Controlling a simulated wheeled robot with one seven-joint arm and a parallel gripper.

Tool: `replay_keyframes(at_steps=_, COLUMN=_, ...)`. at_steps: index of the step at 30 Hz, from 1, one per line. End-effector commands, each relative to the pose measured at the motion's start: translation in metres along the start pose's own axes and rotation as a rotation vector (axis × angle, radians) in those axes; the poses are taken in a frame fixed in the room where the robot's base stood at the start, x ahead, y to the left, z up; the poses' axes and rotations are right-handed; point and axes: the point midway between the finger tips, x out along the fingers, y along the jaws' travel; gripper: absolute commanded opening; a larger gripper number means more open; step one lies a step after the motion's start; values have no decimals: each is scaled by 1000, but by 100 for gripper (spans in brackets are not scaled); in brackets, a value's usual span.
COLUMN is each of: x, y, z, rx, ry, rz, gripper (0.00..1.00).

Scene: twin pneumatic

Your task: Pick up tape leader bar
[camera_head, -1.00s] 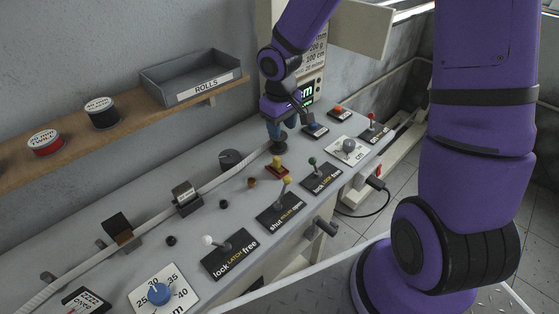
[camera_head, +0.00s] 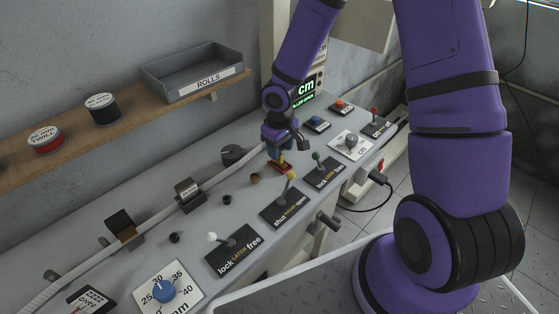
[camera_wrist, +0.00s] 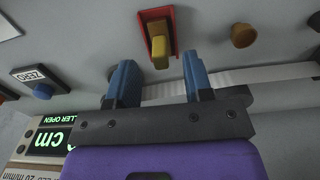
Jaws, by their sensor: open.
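A small yellow bar, which looks like the tape leader bar, stands in a red holder (camera_head: 281,168) on the grey bench. In the wrist view the yellow bar (camera_wrist: 159,48) sits inside the red holder (camera_wrist: 145,20), just beyond the fingertips and between their lines. My gripper (camera_head: 279,149) is over the bar in the head view and partly hides it. In the wrist view my gripper (camera_wrist: 160,65) is open, with two blue fingers apart and nothing between them.
A yellow-knobbed lever (camera_head: 291,178) and a green-knobbed lever (camera_head: 317,158) stand close by. A brown peg (camera_wrist: 243,36) is beside the holder. White tape (camera_head: 213,182) runs along the bench. A shelf (camera_head: 130,115) holds spools and a tray.

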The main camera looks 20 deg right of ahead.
Motion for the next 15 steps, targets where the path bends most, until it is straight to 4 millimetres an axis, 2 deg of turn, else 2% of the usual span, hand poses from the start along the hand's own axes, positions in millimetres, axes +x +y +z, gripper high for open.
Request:
replay_keyframes(at_steps=6, x=26, y=-1, z=-2, rx=-1, ry=-2, rz=0, gripper=47)
replay_keyframes(at_steps=15, x=30, y=0, z=-2, rx=0, ry=1, rz=1, gripper=47)
